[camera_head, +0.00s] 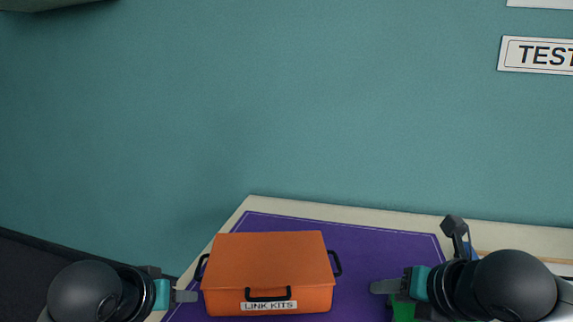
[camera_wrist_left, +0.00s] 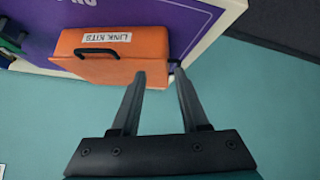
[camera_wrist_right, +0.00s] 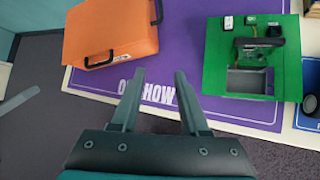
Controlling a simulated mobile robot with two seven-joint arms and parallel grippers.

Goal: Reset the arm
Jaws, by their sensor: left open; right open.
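An orange case (camera_head: 268,270) labelled LINK KITS, with black handles, sits closed on a purple mat (camera_head: 385,245) on the table. It also shows in the left wrist view (camera_wrist_left: 110,62) and in the right wrist view (camera_wrist_right: 108,32). My left gripper (camera_head: 190,296) is open and empty at the case's left side; in the left wrist view its fingers (camera_wrist_left: 158,78) reach toward the case's side handle. My right gripper (camera_head: 382,287) is open and empty to the right of the case, with a gap between them. Its fingers (camera_wrist_right: 160,75) show apart in the right wrist view.
A green board (camera_wrist_right: 222,85) with small parts and a grey tray lies right of the case in the right wrist view. A blue item (camera_wrist_right: 310,118) lies beyond it. A teal wall (camera_head: 280,100) with a TEST sign (camera_head: 540,55) stands behind the table.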

